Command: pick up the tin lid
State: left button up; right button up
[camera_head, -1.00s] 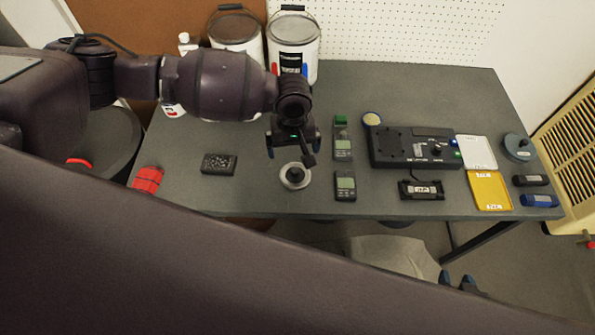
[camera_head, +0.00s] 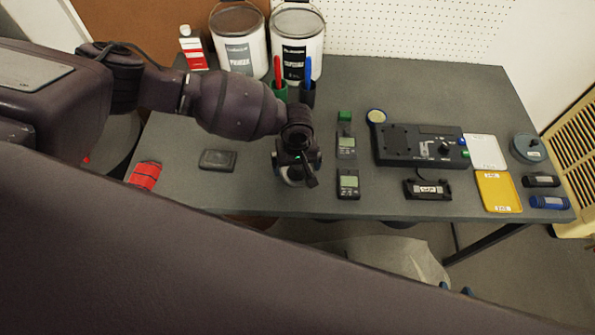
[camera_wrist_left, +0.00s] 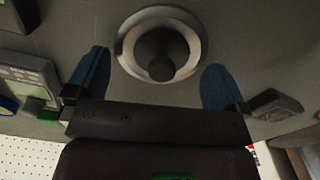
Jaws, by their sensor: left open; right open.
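The tin lid, a round pale metal disc with a dark knob at its centre, lies on the grey table. It shows clearly in the left wrist view (camera_wrist_left: 192,42). In the head view my left gripper (camera_head: 298,165) hides most of it. My left gripper is open and empty, right above the lid. In the left wrist view its blue fingertips (camera_wrist_left: 158,65) stand apart on either side of the knob, which is not gripped. Only the tips of my right gripper (camera_head: 468,291) show, low in the head view, off the table and far from the lid.
Two meters (camera_head: 348,184) stand close right of the lid, and a flat dark box (camera_head: 217,160) lies to its left. Pen cups (camera_head: 307,94) and paint tins (camera_head: 240,50) are behind. A black device (camera_head: 400,147) and several trays fill the right side.

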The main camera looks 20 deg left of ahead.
pick_arm(q)
jog(key=shift+f, duration=0.35)
jog(key=c, duration=0.6)
pick_arm(e)
jog(key=shift+w+r, duration=0.15)
pick_arm(q)
jog(key=shift+r, duration=0.15)
